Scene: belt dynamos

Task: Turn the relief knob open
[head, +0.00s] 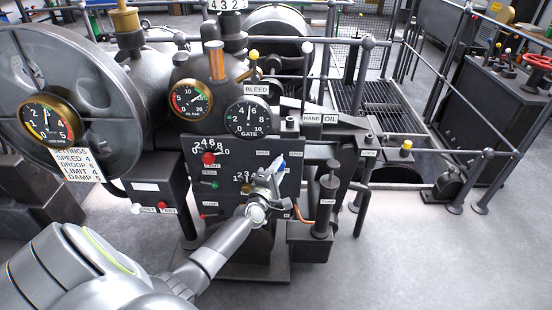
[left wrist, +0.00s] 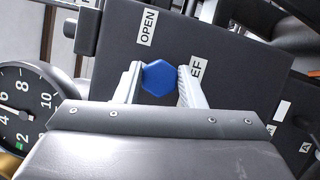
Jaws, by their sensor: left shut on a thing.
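The relief knob is a blue six-sided knob (left wrist: 159,77) on the dark panel in the left wrist view. An OPEN label (left wrist: 147,27) is near it, and a partly hidden label ending in "EF" (left wrist: 196,68) is beside it. My left gripper (left wrist: 160,84) has one pale finger on each side of the knob and is shut on it. In the head view my left gripper (head: 275,172) reaches the front of the dark panel (head: 290,150), and a bit of blue shows at its tip. My right gripper is not in view.
Above the panel are an oil gauge (head: 191,100) and a gate gauge (head: 247,118). A red knob (head: 208,158) is to the left on the panel. A pump post (head: 325,205) stands close on the right. Pale floor in front at right is clear.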

